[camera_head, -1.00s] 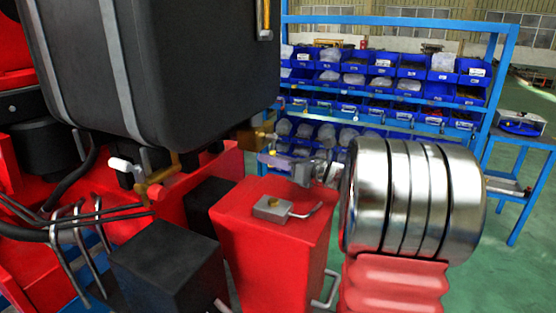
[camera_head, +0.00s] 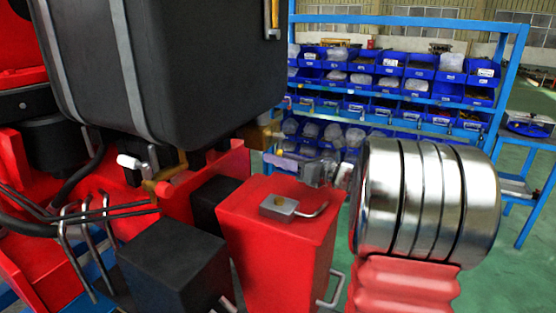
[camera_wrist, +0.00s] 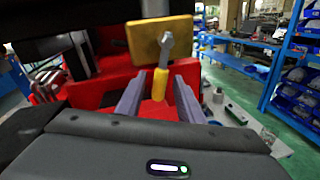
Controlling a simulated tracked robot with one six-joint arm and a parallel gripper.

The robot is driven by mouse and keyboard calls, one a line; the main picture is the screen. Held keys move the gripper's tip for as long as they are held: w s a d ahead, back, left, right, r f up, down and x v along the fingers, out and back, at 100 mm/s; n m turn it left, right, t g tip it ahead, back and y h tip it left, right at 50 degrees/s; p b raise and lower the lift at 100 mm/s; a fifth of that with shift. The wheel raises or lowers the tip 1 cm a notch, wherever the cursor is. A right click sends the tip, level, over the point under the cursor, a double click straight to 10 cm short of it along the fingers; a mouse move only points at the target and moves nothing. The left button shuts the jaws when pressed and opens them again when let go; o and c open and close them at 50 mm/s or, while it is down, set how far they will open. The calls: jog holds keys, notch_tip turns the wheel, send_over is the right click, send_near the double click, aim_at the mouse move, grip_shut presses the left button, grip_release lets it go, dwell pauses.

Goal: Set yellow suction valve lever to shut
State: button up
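The yellow suction valve block (camera_wrist: 150,40) shows ahead in the wrist view. A grey metal lever (camera_wrist: 164,50) hangs down in front of it and ends in a yellow grip (camera_wrist: 160,84). My gripper (camera_wrist: 161,77) is open, with one finger on each side of the grip and a gap showing on both sides. In the head view the brass-yellow valve (camera_head: 262,135) sits beneath the black tank's right corner. My gripper (camera_head: 278,160) is just below it there, its fingers pointing left. The lever is too small and partly hidden to make out clearly in that view.
The black tank (camera_head: 160,60) overhangs the valve. A red pedestal with a small grey box (camera_head: 279,207) stands below my gripper. Another brass valve with a white lever (camera_head: 130,162) is at left. A blue shelf (camera_head: 400,106) with bins stands behind.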

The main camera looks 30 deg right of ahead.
jog(key=v, duration=1.3)
jog(key=shift+s, duration=0.2)
jog(key=shift+c, duration=0.2)
